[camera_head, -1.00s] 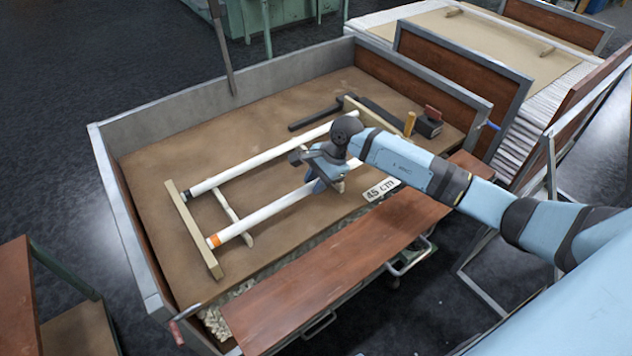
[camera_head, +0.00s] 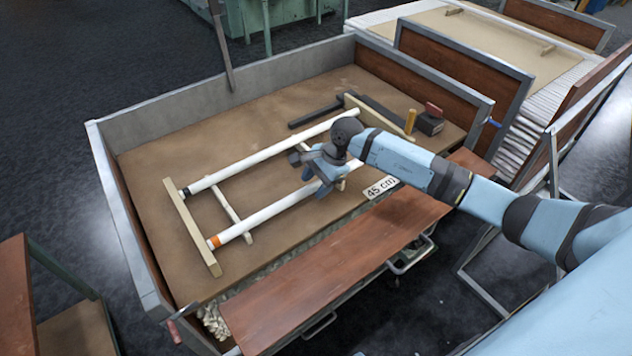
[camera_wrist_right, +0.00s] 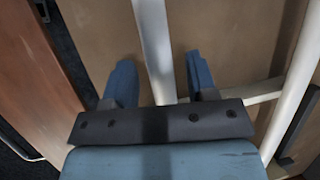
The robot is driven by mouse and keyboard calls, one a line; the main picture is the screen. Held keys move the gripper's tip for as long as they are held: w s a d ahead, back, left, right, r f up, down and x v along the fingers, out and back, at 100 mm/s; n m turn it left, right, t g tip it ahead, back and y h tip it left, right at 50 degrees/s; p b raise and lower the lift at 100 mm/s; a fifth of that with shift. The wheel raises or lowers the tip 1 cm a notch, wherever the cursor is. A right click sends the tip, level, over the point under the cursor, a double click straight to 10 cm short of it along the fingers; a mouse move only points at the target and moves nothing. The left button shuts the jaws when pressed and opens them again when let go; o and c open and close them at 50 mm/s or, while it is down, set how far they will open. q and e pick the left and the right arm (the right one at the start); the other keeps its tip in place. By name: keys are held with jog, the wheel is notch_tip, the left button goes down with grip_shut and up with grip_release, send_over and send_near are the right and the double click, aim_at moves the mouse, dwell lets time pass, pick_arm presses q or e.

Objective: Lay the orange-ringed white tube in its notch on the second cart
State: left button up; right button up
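The orange-ringed white tube (camera_head: 268,216) lies in the near cart (camera_head: 150,235), its orange ring (camera_head: 214,242) at the left end by a pale wooden bar (camera_head: 193,228). It rests across a crosspiece. My right gripper (camera_head: 322,176) is over its right part. In the right wrist view the fingers (camera_wrist_right: 160,82) are open, one on each side of the tube (camera_wrist_right: 153,40), with gaps showing. A second cart (camera_head: 480,40) stands at the back right; I cannot make out a notch there. My left gripper is not in view.
A black-ended white tube (camera_head: 262,156) lies roughly parallel behind. A "45 cm" label (camera_head: 381,187), a yellow block (camera_head: 410,122) and a dark box (camera_head: 429,124) are to the right. Upright brown panels (camera_head: 455,80) stand between the carts. A red-brown board (camera_head: 335,275) runs along the front.

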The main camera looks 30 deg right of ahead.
jog(key=shift+r+p, duration=0.35)
jog(key=v, duration=1.2)
jog(key=shift+r+p, duration=0.25)
jog(key=shift+p, duration=0.15)
jog(key=shift+s+f, duration=0.1)
